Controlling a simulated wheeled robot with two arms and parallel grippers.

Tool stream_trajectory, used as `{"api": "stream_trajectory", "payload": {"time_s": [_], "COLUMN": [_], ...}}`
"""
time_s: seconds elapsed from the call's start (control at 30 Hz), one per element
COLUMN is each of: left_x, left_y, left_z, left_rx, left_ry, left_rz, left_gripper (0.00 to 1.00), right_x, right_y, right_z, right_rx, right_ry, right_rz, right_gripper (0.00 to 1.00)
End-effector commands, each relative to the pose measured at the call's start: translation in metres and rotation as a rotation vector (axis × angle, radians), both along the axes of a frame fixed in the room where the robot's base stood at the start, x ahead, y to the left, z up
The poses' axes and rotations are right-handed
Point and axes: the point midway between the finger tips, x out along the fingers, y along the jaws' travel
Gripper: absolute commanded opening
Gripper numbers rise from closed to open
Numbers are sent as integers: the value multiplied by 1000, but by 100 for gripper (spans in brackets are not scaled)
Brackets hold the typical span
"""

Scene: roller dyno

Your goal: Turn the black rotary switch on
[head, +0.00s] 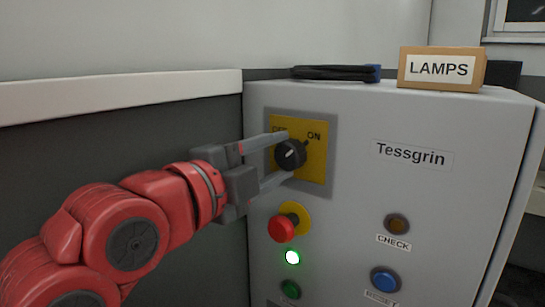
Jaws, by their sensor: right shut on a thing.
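The black rotary switch (290,154) is on a yellow plate (315,165) on the front of the grey cabinet. The plate reads "ON" at its upper right; the label at its upper left is partly hidden by a finger. The knob's narrow black end points up and right, toward "ON". My right gripper (284,157) reaches in from the left and is shut on the black rotary switch, one finger above and one below it. My left gripper is not in view.
Below the switch are a red mushroom button (282,228), a lit green lamp (292,257) and a dark green button (290,289). An amber lamp (396,224) and a blue button (385,279) sit to the right. A "LAMPS" box (441,69) stands on top.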

Motion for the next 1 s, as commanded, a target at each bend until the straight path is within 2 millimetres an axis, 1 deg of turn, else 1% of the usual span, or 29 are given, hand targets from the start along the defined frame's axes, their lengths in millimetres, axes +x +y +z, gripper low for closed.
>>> {"api": "stream_trajectory", "payload": {"time_s": [0.03,0.57,0.6,0.67,0.7,0.73,1.0], "left_x": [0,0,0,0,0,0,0], "left_y": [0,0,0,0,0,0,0], "left_z": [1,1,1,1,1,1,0], "left_rx": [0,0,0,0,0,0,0], "left_ry": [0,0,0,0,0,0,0], "left_rz": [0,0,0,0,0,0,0], "left_gripper": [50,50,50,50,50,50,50], "right_x": [1,1,1,1,1,1,1], "right_y": [4,4,4,4,3,3,3], "right_z": [6,7,7,6,5,5,2], "right_rx": [-1,14,14,16,16,17,19], "right_ry": [-17,-30,-30,-29,-27,-26,-20], "right_rz": [15,14,14,12,12,12,10], "right_gripper": [0,0,61,72,79,82,82]}}
